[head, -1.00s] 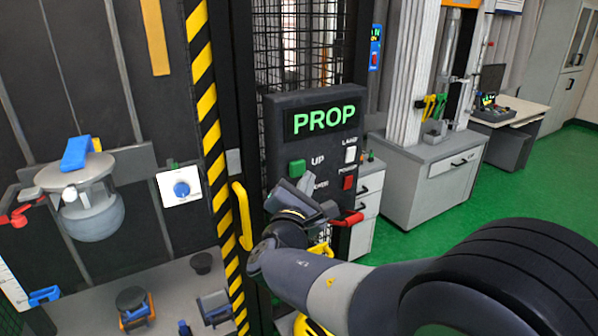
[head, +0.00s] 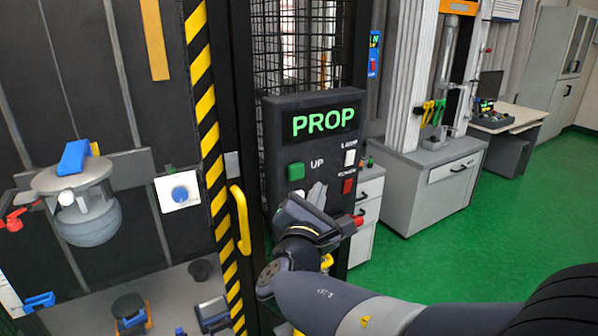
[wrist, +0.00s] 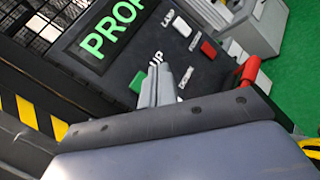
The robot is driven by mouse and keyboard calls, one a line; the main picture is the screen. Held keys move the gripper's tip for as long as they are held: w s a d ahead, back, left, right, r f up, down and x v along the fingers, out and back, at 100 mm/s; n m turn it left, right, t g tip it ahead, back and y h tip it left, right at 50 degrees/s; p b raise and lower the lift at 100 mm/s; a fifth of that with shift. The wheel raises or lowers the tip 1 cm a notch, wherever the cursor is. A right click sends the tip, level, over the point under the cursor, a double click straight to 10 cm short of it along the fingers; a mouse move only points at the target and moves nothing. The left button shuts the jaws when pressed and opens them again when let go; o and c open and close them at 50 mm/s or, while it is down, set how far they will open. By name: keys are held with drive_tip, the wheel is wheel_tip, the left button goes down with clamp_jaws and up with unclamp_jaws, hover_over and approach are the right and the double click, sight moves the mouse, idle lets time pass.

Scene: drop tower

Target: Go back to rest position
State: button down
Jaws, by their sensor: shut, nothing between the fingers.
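My gripper (head: 312,192) is in front of the lower part of the dark control panel (head: 268,130), its grey fingers together and empty. In the wrist view the shut fingers (wrist: 158,88) point towards the panel below the UP button. The panel has a display reading PROP (head: 323,120), a green UP button (head: 296,171), a white LAMP switch (head: 350,157) and a red POWER switch (head: 348,186). A red handle (wrist: 249,72) sticks out at the panel's lower right. My gripper hides the lower middle of the panel. I cannot tell whether it touches the panel.
A yellow door handle (head: 241,219) and a striped post (head: 208,130) stand left of the panel. Behind glass hangs a grey round vessel (head: 90,222) beside a white box with a blue knob (head: 179,193). A grey cabinet (head: 424,190) stands right. Green floor (head: 480,240) is clear.

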drive_tip(key=shift+w, duration=0.1)
drive_tip(key=s+d+p, duration=0.2)
drive_tip(key=s, duration=0.1)
drive_tip(key=shift+s+d+p, duration=0.1)
drive_tip(key=shift+s+p, duration=0.1)
drive_tip(key=shift+p, duration=0.1)
idle(0.6)
drive_tip(key=shift+w, duration=0.1)
drive_tip(key=w+a, duration=0.1)
drive_tip(key=w+a+b, duration=0.1)
drive_tip(key=w, duration=0.1)
drive_tip(key=w+a+b, duration=0.1)
drive_tip(key=shift+w+a+f, duration=0.1)
drive_tip(key=shift+w+f, duration=0.1)
drive_tip(key=shift+w, duration=0.1)
idle(0.3)
